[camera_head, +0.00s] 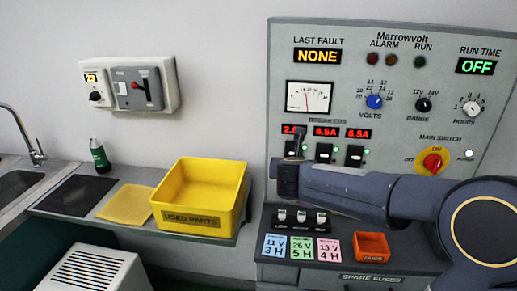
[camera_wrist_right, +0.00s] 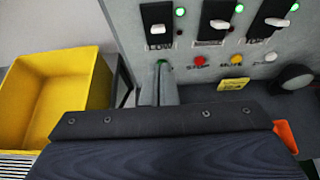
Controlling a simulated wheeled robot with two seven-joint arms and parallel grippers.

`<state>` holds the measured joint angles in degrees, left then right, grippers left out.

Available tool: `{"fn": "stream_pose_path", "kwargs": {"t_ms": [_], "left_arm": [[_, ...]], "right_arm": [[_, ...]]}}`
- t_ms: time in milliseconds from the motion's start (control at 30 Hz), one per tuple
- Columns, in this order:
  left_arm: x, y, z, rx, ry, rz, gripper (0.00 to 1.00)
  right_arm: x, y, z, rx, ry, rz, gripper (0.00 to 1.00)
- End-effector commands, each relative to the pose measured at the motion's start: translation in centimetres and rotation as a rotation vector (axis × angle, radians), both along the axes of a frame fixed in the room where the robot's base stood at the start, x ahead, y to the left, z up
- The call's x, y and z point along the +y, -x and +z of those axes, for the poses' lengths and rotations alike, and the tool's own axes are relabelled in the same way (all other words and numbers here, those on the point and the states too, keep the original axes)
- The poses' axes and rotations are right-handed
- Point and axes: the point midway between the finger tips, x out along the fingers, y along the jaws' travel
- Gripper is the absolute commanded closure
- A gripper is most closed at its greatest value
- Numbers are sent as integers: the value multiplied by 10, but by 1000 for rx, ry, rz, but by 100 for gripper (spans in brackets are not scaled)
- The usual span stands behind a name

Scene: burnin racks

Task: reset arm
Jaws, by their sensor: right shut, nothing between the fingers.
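My right arm (camera_head: 345,190) reaches in from the right across the front of the grey Marrowvolt panel (camera_head: 400,120). My right gripper (camera_head: 298,142) is shut and empty, with its fingers pointing up near the left breaker. In the wrist view its closed fingers (camera_wrist_right: 160,82) stand just below and in front of the left breaker switch (camera_wrist_right: 157,28); I cannot tell if they touch the panel. The middle breaker (camera_head: 324,153) and right breaker (camera_head: 354,156) show beside it, each with a green light. My left gripper is not in view.
A yellow used parts bin (camera_head: 205,190) stands on the shelf left of the panel. An orange tray (camera_head: 372,246) and several coloured cards (camera_head: 301,247) lie on the ledge below my arm. The red main switch (camera_head: 432,161) sits just above the arm.

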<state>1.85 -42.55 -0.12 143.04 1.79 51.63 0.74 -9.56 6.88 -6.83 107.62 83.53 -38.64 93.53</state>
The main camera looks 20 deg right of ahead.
Motion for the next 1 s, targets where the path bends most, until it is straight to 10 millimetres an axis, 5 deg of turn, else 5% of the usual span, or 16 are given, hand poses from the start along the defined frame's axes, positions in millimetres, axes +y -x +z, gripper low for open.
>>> {"fn": "stream_pose_path", "kwargs": {"t_ms": [267, 367, 467, 600, 700, 800, 967, 1000], "left_arm": [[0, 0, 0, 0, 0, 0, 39], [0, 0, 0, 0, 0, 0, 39], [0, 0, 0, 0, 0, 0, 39], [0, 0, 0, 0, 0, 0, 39], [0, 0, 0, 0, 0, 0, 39], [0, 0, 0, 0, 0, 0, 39], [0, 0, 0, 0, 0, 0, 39], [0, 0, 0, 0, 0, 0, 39]], "right_arm": [[9, 5, 18, -2, 130, 170, 100], [36, 22, 40, 4, 399, 471, 100], [80, 64, 49, 29, 815, 858, 100], [135, 148, 15, 96, 1438, 1376, 100], [151, 205, -24, 152, 1789, 1678, 100], [154, 252, -59, 198, 2031, 1925, 100], [147, 296, -93, 241, 2229, 2179, 100], [146, 302, -97, -242, -2216, -2178, 100]]}}
